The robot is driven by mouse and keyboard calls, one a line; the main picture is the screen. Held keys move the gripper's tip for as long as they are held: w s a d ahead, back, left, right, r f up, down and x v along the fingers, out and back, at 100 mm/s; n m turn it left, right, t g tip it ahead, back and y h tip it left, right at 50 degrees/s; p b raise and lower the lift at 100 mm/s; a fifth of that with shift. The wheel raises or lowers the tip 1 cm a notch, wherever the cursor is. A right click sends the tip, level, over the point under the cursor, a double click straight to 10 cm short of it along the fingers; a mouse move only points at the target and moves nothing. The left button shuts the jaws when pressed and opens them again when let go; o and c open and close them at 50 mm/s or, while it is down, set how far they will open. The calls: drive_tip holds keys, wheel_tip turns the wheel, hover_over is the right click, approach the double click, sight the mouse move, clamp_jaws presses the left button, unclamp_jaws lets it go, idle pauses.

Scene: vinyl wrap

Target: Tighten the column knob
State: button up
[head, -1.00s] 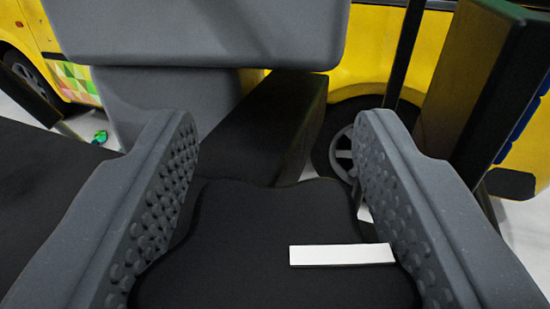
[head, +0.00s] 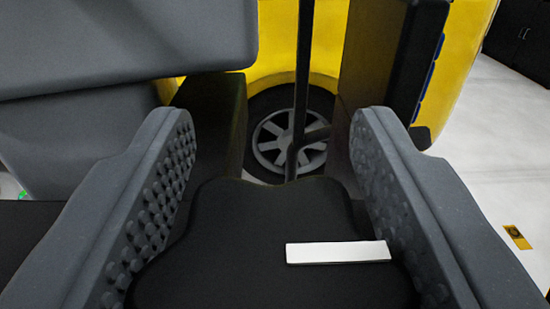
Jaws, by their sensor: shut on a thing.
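The column knob (head: 260,225) is a large black lobed knob low in the middle of the head view. A white bar (head: 338,253) lies across its face, right of centre. My gripper (head: 275,130) has two grey fingers with studded pads, one on each side of the knob. It is shut on the knob. The lower part of the knob is cut off by the bottom edge of the picture.
A big grey panel (head: 110,45) fills the upper left. A dark block (head: 210,115) stands just behind the knob. A thin black pole (head: 302,80) rises before a yellow vehicle's wheel (head: 270,140). A dark upright box (head: 385,60) stands right. Pale floor (head: 500,160) is open at far right.

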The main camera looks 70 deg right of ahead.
drive_tip(key=shift+r, duration=0.1)
drive_tip(key=o, duration=1)
drive_tip(key=shift+w, duration=0.1)
drive_tip(key=shift+n+t+b, duration=0.3)
drive_tip(key=shift+t+b, duration=0.1)
drive_tip(key=shift+t, duration=0.1)
drive_tip(key=n+t+y+b, duration=0.2)
drive_tip(key=t+b, duration=0.1)
drive_tip(key=shift+w+a+f+n+t, duration=0.15)
drive_tip(key=shift+w+f+n+t, duration=0.05)
drive_tip(key=shift+n+t, duration=0.1)
drive_tip(key=shift+n+t+y+b, duration=0.3)
drive_tip(key=shift+t+b, duration=0.1)
drive_tip(key=shift+b, duration=0.3)
drive_tip(key=shift+n+t+y+b, duration=0.4)
drive_tip(key=shift+t+b, duration=0.1)
drive_tip(key=shift+b, duration=0.25)
